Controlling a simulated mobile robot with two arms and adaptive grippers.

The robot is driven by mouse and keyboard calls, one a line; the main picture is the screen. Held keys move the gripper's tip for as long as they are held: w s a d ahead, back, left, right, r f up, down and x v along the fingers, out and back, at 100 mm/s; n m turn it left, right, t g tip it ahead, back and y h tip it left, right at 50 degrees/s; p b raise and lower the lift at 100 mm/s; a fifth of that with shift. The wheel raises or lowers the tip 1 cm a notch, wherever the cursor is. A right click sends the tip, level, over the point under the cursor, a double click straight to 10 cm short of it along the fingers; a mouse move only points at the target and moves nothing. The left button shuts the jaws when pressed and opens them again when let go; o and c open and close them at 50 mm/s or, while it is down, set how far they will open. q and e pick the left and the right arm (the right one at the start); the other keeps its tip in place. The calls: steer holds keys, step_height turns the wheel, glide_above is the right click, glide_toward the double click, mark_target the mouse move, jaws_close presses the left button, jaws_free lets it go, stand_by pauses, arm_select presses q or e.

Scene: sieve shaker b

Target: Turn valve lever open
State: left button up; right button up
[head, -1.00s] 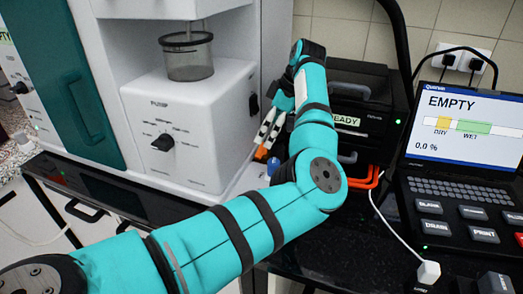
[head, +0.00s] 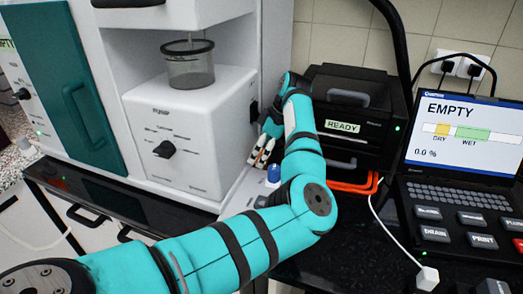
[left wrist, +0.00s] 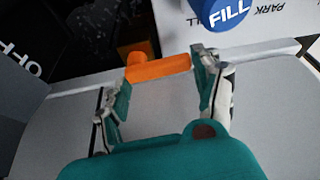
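The orange valve lever (left wrist: 160,68) shows in the left wrist view, lying across the gap between my left fingertips at their far ends. My left gripper (left wrist: 165,78) is open, with one finger on each side of the lever. I cannot tell whether a finger touches it. In the head view my left gripper (head: 262,150) is low beside the white machine's right side, and the lever is mostly hidden there. A blue knob (head: 273,173) stands just below the gripper. It reads "FILL" in the left wrist view (left wrist: 226,12). My right gripper is not in view.
The white machine (head: 187,145) with a dial and a clear cup (head: 188,65) stands left of the arm. A black unit (head: 345,105) labelled "READY" stands close on the right, above an orange frame (head: 352,186). A console (head: 465,150) reads "EMPTY", 0.0 %.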

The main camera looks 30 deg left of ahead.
arm_select(q)
steer(key=c, duration=0.5)
steer(key=shift+w+d+r+n+g+p, duration=0.15)
steer(key=shift+n+g+p, duration=0.25)
steer(key=shift+n, duration=0.4)
steer(key=shift+c, duration=0.2)
steer(key=shift+d+n, duration=0.15)
steer(key=shift+n, duration=0.55)
steer(key=o, duration=1.2)
steer(key=shift+h, duration=0.3)
steer(key=shift+f, duration=0.2)
